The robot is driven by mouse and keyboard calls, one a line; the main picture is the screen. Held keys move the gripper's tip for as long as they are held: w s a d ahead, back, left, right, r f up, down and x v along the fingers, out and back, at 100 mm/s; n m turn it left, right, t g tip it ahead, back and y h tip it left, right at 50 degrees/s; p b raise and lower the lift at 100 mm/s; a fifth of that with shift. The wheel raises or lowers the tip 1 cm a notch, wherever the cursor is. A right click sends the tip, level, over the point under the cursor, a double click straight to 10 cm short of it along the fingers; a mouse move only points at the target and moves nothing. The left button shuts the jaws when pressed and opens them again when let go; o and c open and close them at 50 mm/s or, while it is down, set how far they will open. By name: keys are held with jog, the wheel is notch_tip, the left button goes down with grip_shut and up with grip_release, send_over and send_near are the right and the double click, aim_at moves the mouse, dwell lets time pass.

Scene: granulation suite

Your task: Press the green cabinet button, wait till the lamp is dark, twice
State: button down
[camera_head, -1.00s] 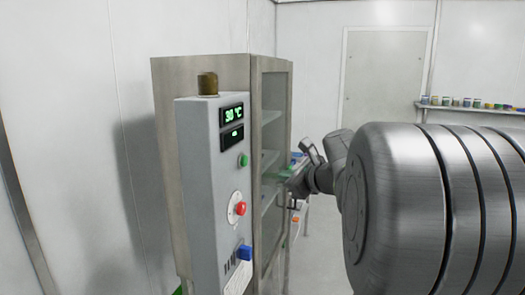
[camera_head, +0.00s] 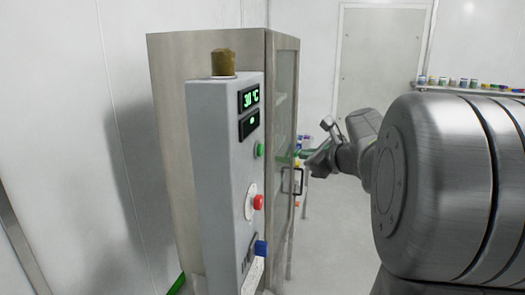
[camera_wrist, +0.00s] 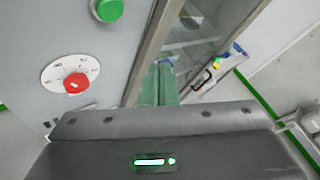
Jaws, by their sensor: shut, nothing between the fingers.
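The green button (camera_head: 260,150) sits on the front of a grey control box (camera_head: 215,180), below two small displays. It also shows at the top of the wrist view (camera_wrist: 108,9). The lamp (camera_head: 223,63), an amber-brown dome on top of the box, shows no glow. My gripper (camera_head: 314,163) is to the right of the button, clear of the box. In the wrist view, my gripper's greenish fingers (camera_wrist: 158,86) are together and empty, below and to the right of the button, not touching it.
A red knob on a dial (camera_head: 257,202) and a blue switch (camera_head: 260,248) are below the green button. The cabinet (camera_head: 207,50) with its glass door and dark handle (camera_head: 293,181) stands behind the box. A shelf (camera_head: 470,91) of small jars runs along the right wall.

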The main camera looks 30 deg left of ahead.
jog(key=s+a+p, duration=0.2)
jog(key=a, duration=0.6)
jog(key=shift+a, duration=0.15)
dwell(1.9)
jog(key=shift+a+p, duration=0.3)
jog(key=shift+a, duration=0.05)
jog(key=shift+s+a, duration=0.2)
jog(key=shift+a, duration=0.25)
dwell(0.7)
jog(key=shift+d, duration=0.1)
jog(key=shift+w+d, duration=0.25)
jog(key=shift+d, duration=0.55)
jog(key=d, duration=0.2)
jog(key=w+d+b, duration=0.1)
jog(key=d, duration=0.1)
jog(key=shift+d, duration=0.4)
